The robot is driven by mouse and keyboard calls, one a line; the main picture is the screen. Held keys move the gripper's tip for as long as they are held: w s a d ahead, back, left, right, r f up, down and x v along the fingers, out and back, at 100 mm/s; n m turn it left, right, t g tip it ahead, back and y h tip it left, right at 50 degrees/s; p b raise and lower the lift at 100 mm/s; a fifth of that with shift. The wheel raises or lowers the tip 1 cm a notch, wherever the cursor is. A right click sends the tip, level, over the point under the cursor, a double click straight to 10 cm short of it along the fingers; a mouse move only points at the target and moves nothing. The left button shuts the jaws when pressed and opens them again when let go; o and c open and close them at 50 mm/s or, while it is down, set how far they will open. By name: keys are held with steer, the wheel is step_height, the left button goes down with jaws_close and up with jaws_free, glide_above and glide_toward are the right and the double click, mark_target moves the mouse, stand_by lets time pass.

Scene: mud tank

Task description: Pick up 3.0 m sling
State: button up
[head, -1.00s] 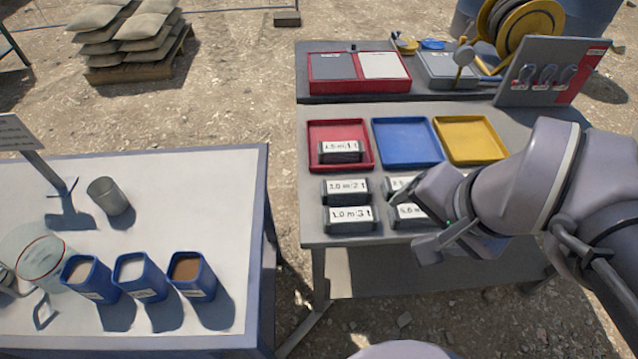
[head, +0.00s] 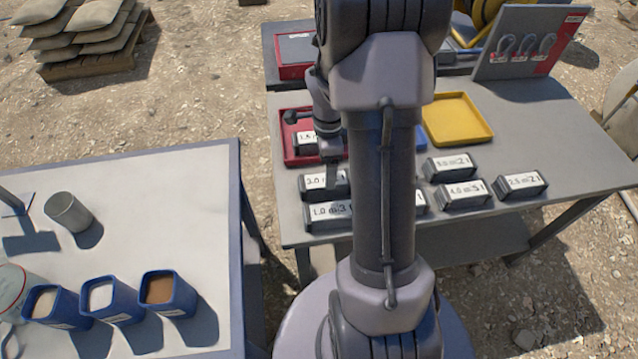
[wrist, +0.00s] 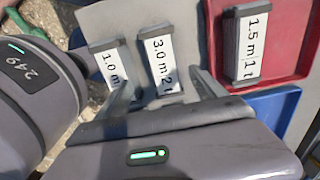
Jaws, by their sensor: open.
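The 3.0 m sling is a dark block with a white label reading "3.0 m 2 t" (wrist: 160,65) in the wrist view. In the head view it is the block (head: 318,183) just in front of the red tray, partly covered by my arm. My gripper (wrist: 163,92) is open, its two fingers spread on either side of this block's near end. I cannot tell whether they touch it. In the head view my gripper (head: 333,160) hangs over or beside the block, largely hidden by my arm.
A "1.5 m 1 t" block (wrist: 251,45) lies in the red tray (wrist: 285,65). A "1.0 m" block (wrist: 110,65) sits close beside the 3.0 m one. Several labelled blocks stand to the right, with a yellow tray (head: 458,120) behind. A white table (head: 190,185) is at left.

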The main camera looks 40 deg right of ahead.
steer(key=f+b, duration=0.1)
steer(key=f, duration=0.1)
steer(key=f+b, duration=0.1)
steer(key=f, duration=0.2)
steer(key=f+b, duration=0.1)
steer(key=f, duration=0.2)
steer(key=shift+w+d, duration=0.25)
steer(key=shift+w, duration=0.1)
steer(key=shift+r, duration=0.15)
steer(key=shift+c, duration=1.3)
jaws_close()
steer(key=shift+r, duration=0.1)
